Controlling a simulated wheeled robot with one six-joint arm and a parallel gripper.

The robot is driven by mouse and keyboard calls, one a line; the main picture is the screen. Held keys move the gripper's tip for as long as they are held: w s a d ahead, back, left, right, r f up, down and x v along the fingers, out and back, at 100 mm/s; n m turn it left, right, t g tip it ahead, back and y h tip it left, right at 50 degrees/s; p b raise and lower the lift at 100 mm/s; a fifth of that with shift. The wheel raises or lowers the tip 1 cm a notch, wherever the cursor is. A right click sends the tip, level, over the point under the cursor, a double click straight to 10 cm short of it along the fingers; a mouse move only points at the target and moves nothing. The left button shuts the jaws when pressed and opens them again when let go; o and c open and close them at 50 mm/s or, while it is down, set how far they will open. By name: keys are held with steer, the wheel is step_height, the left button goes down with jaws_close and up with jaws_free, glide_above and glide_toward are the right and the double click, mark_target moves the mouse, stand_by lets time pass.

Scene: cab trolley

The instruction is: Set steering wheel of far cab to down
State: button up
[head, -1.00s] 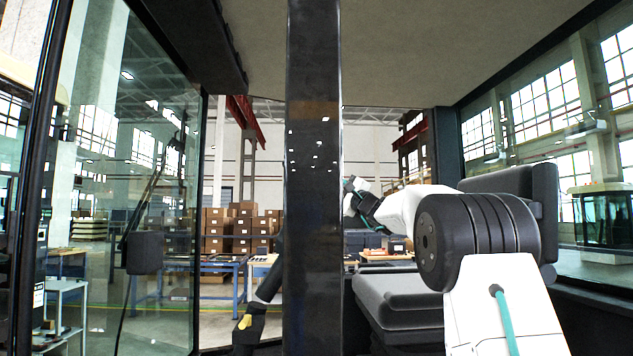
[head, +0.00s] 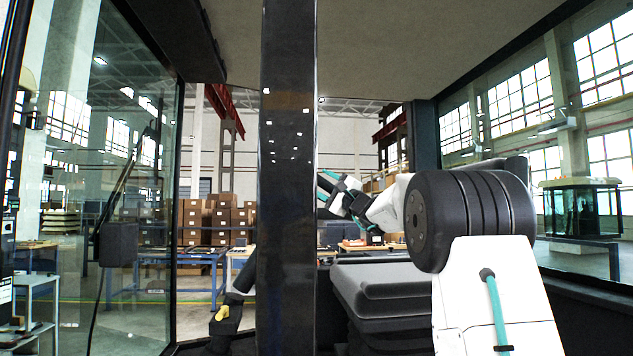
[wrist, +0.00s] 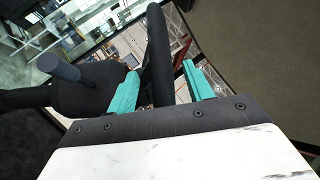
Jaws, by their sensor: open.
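The steering wheel shows in the wrist view as a dark rim (wrist: 158,45) with a dark hub to its left. My gripper (wrist: 162,76) is open, with one teal finger on each side of the rim. I cannot tell whether either finger touches it. In the head view my gripper (head: 325,187) is beside the dark front pillar (head: 287,180), inside the cab. There the wheel is hidden behind the pillar; only a dark slanted post with a yellow part (head: 222,313) shows to the left of the pillar.
The cab seat (head: 385,288) is below my arm. An open glass door (head: 120,220) is at the left. Behind the cab are a blue workbench (head: 200,257) and stacked cardboard boxes (head: 215,215). A second glazed cab (head: 580,208) shows through the right window.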

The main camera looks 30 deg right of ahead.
steer(key=v, duration=0.3)
steer(key=shift+s+f, duration=0.1)
steer(key=shift+s, duration=0.05)
stand_by(0.5)
